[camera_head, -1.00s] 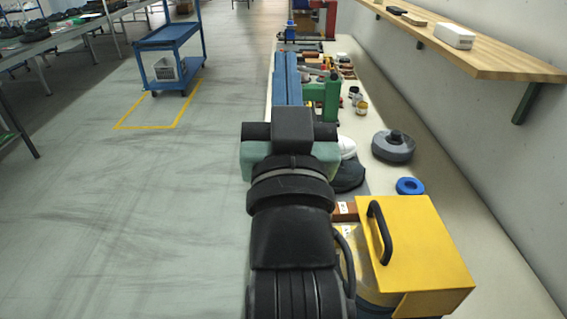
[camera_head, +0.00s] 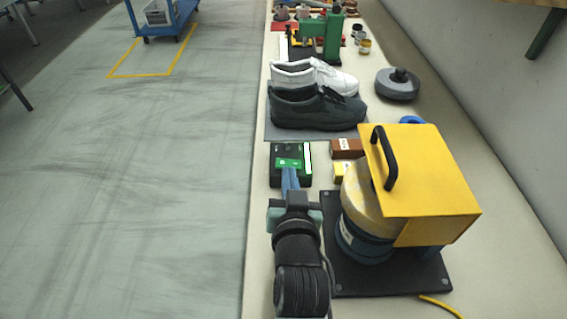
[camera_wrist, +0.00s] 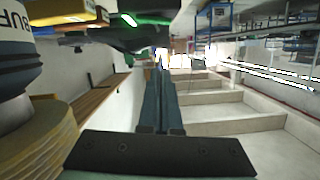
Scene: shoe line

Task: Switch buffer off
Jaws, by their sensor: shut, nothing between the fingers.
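The buffer (camera_head: 420,185) has a yellow hood with a black handle, a blue motor body and a pale wheel, on a black base plate. In the wrist view, its lettered body (camera_wrist: 15,60) and layered wheel show at the left.
Brown and yellow cartons (camera_head: 347,148) stand between box and buffer. A dark shoe (camera_head: 318,110) and a white shoe (camera_head: 335,78) lie beyond on a grey mat. A yellow cable (camera_head: 440,306) lies by the base plate.

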